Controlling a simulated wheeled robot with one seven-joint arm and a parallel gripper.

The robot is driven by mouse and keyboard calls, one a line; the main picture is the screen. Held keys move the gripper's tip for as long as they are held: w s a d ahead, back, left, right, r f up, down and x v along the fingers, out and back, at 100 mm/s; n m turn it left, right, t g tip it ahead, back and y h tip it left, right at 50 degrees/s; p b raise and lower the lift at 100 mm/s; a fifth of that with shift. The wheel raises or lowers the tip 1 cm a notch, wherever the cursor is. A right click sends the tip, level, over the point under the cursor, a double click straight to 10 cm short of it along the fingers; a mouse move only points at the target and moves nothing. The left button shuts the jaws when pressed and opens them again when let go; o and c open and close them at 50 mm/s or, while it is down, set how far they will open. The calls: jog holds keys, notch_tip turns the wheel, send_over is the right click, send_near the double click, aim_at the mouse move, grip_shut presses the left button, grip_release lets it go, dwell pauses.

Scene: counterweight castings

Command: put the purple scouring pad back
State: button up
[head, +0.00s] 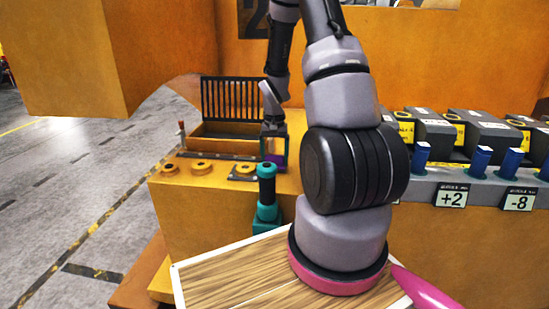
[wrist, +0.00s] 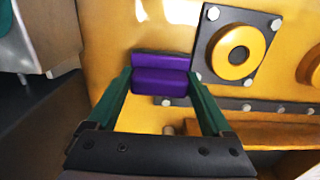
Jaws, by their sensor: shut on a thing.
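The purple scouring pad (wrist: 160,80) is a small block between the two green fingers of my gripper (wrist: 161,88) in the wrist view. My gripper is shut on it, with a finger on each side. In the head view my gripper (head: 274,150) points down over the orange casting top, and a little purple of the pad (head: 276,160) shows at its fingers. I cannot tell whether the pad touches the surface below. The pad's place is not clearly marked in either view.
Yellow rings (head: 201,165) sit on the ledge to the left, and a wooden box (head: 222,130) with a black slatted back stands behind. A teal upright handle (head: 267,193) is close in front of my gripper. Dark blocks with blue handles (head: 480,160) line the right.

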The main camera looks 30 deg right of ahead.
jog(key=shift+f, duration=0.15)
jog(key=o, duration=1)
jog(key=shift+c, duration=0.2)
notch_tip(320, 180, up, 12)
notch_tip(320, 180, up, 16)
jog(key=n+t, duration=0.1)
jog(key=t, duration=0.3)
send_over(274, 156)
jog(key=s+a, duration=0.7)
jog(key=s, duration=0.1)
jog(key=s+a+r+t+y, duration=0.1)
jog(key=s+a+r, duration=0.2)
jog(key=s+r, duration=0.1)
jog(key=s+a+r+n+t+y, duration=0.1)
jog(key=s+a+r+t, duration=0.1)
jog(key=s, duration=0.5)
jog(key=shift+s+a+r+n, duration=0.15)
jog(key=shift+a+r+n, duration=0.25)
jog(key=shift+r, duration=0.55)
